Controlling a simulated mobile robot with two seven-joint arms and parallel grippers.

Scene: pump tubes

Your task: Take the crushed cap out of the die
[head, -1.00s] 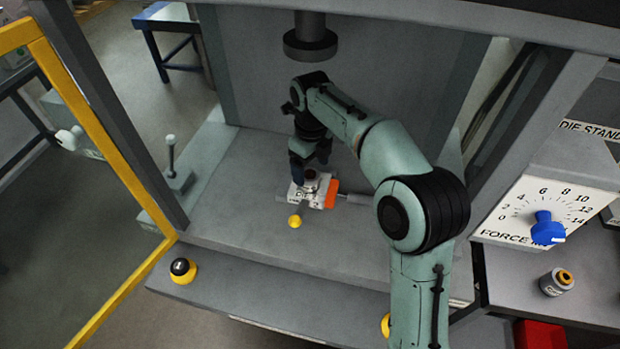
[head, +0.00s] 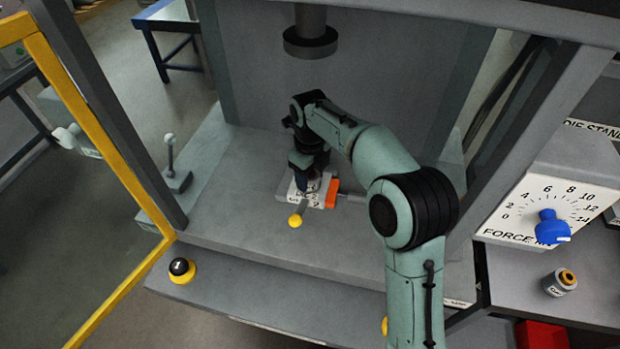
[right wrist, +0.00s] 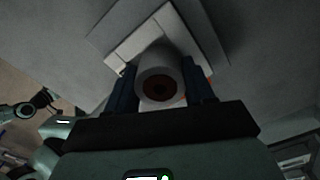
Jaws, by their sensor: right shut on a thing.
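The die (head: 314,201) is a white block with an orange piece (head: 332,192) on its right side, resting on the press bed. My right gripper (head: 305,182) points down at the die and hides part of its top. In the right wrist view, its two blue fingers (right wrist: 160,90) are shut on a pale round cap (right wrist: 146,75) with a dark reddish-brown centre. The white die (right wrist: 130,45) shows behind the cap. I cannot tell whether the cap is clear of the die. My left gripper is not in view.
The press ram (head: 310,42) hangs above and behind the die. A yellow-knobbed handle (head: 295,221) sticks out in front. The yellow-framed door (head: 110,155) stands open at left. A small labelled can (head: 560,282) and a red box (head: 540,335) are at right.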

